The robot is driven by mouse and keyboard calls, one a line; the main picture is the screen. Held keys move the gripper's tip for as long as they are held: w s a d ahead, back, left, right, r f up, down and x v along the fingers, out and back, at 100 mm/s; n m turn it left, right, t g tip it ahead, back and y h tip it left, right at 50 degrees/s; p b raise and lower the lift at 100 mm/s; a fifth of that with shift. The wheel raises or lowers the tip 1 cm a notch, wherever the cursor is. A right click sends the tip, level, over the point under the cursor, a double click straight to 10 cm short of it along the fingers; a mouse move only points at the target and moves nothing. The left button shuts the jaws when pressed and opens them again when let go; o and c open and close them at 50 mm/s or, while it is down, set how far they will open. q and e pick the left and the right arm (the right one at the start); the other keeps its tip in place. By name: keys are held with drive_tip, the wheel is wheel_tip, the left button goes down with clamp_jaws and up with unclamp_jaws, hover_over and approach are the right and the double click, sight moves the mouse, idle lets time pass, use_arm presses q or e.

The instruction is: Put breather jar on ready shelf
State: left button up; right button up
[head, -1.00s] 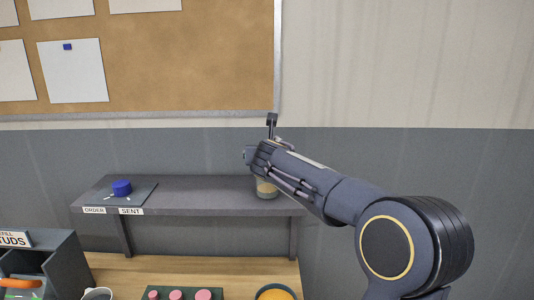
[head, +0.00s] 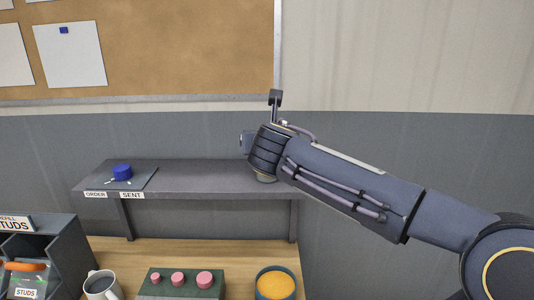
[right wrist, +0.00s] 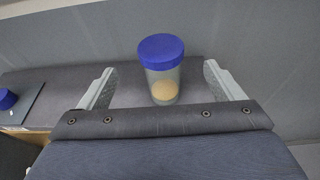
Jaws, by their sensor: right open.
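The jar (right wrist: 162,84) has a blue lid, clear walls and pale yellow contents. It stands upright on the grey shelf (head: 205,183) above the bench. In the right wrist view it shows between the fingers of my right gripper (right wrist: 160,70), which is open, with a gap on either side. My left gripper is in neither view.
A dark mat (head: 143,176) with a blue lid (head: 122,172) and small pieces lies at the shelf's left, above ORDER and SENT labels. Below are a mug (head: 102,286), a green block with pink knobs (head: 180,285), an orange-filled bowl (head: 275,284) and a studs bin (head: 62,255).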

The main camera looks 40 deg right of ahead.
drive_tip(key=shift+s, duration=0.1)
drive_tip(key=s+a+f+m+g+y, duration=0.2)
drive_tip(key=s+a+f+m+y, duration=0.1)
drive_tip(key=s+f+m, duration=0.3)
drive_tip(key=s+a+f+m+g+y, duration=0.1)
drive_tip(key=s+a+f+m+y, duration=0.2)
drive_tip(key=f+m, duration=0.4)
drive_tip(key=s+a+f+m+g+y, duration=0.3)
drive_tip(key=s+a+f+m+y, duration=0.3)
drive_tip(key=s+a+f+m, duration=0.6)
drive_tip(key=s+a+m, duration=0.2)
drive_tip(key=a+m, duration=0.2)
drive_tip(key=m, duration=0.1)
drive_tip(key=shift+a+f+y, duration=0.15)
drive_tip(key=shift+f+y, duration=0.1)
drive_tip(key=shift+y, duration=0.15)
